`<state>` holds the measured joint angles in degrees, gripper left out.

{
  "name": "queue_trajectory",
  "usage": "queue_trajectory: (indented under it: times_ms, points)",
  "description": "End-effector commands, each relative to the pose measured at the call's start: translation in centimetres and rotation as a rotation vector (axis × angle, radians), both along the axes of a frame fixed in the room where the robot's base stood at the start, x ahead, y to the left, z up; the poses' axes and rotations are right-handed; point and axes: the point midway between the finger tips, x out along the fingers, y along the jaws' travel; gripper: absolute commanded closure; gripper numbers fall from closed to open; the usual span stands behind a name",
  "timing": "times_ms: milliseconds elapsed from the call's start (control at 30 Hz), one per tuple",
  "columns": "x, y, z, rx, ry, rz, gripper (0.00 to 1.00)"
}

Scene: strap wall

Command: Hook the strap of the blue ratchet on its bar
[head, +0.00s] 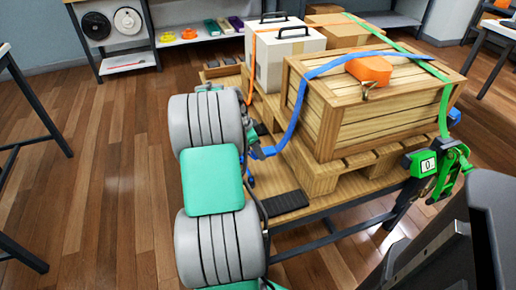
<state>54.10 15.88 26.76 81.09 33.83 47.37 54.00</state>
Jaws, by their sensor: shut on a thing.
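A blue strap (325,67) lies across the top of the wooden crate (370,115). It runs down the crate's left side and bends toward small blue parts (257,151) beside my arm. These parts may belong to the blue ratchet, but my arm's grey and green links partly cover them. Another small blue part (453,117) shows at the crate's right end. The bar and the strap's hooked end cannot be made out. My gripper is not seen; my arm hides the space behind it.
An orange block (368,69) with a small metal hook sits on the crate. A green strap (444,106) runs down the crate's right side to a green ratchet (457,163). A white box (285,57) stands behind on the pallet. The wooden floor at left is clear.

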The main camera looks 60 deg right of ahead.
Motion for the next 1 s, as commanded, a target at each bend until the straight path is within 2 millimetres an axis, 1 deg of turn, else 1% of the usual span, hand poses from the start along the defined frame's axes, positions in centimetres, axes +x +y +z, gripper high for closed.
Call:
queue_trajectory:
  times_ms: [33, 600, 733, 1000]
  points:
    - [0.0, 0.0, -0.7, 0.0, 0.0, 0.0, 1.0]
    - [0.0, 0.0, -5.1, -0.001, -0.001, 0.0, 1.0]
    - [0.0, 0.0, -5.4, -0.001, -0.001, 0.001, 1.0]
    - [0.0, 0.0, -5.3, -0.001, -0.001, 0.001, 1.0]
